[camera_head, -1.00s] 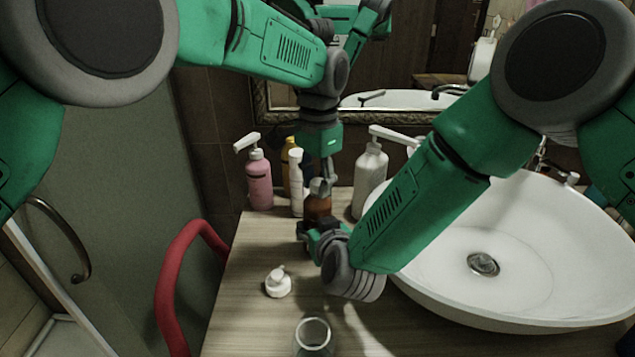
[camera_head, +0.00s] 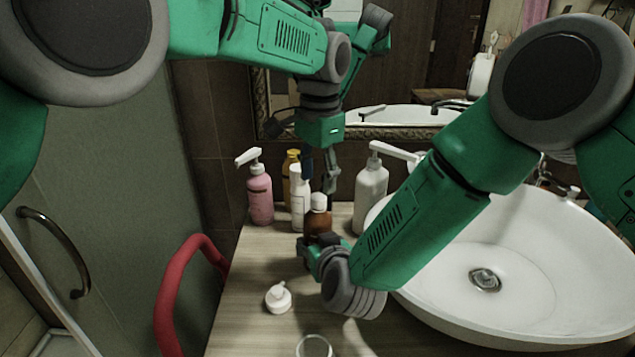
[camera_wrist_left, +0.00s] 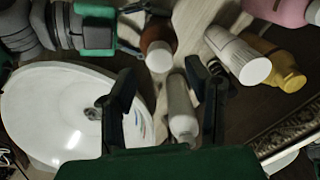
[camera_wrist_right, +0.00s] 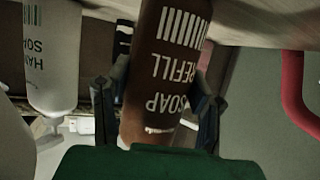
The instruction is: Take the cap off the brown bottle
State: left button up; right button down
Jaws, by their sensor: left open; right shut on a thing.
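The brown bottle (camera_head: 317,222) stands on the counter with its white cap (camera_head: 319,201) on top. My right gripper (camera_head: 308,247) is shut on the bottle's body from the front. The right wrist view shows the bottle (camera_wrist_right: 167,75), labelled "SOAP REFILL", between both fingers. My left gripper (camera_head: 320,178) is open and points down, above and behind the cap. In the left wrist view the white cap (camera_wrist_left: 159,57) lies beyond the open, empty fingers (camera_wrist_left: 163,88), apart from them.
A pink pump bottle (camera_head: 260,195), a white bottle (camera_head: 298,200) and a yellow bottle (camera_head: 291,172) stand left of and behind it. A large white pump bottle (camera_head: 370,195) stands right, near the basin (camera_head: 560,270). A loose white pump head (camera_head: 278,298) and a glass (camera_head: 314,347) are in front.

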aim_at(319, 196)
pick_arm(q)
jog(key=m, duration=0.2)
jog(key=shift+d+r+m, duration=0.2)
jog(key=shift+r+m, duration=0.05)
jog(key=shift+m, duration=0.05)
jog(key=m, duration=0.2)
jog(key=r+m, duration=0.1)
jog(key=m, duration=0.1)
jog(key=shift+d, duration=0.2)
jog(key=m, duration=0.1)
jog(key=r+m, duration=0.1)
jog(key=m, duration=0.3)
jog(key=shift+w+a+r, duration=0.2)
jog(key=shift+r, duration=0.15)
jog(key=shift+m, duration=0.3)
jog(key=shift+f, duration=0.45)
notch_tip(319, 196, down, 7)
jog(key=shift+s+a, duration=0.1)
jog(key=shift+a, duration=0.05)
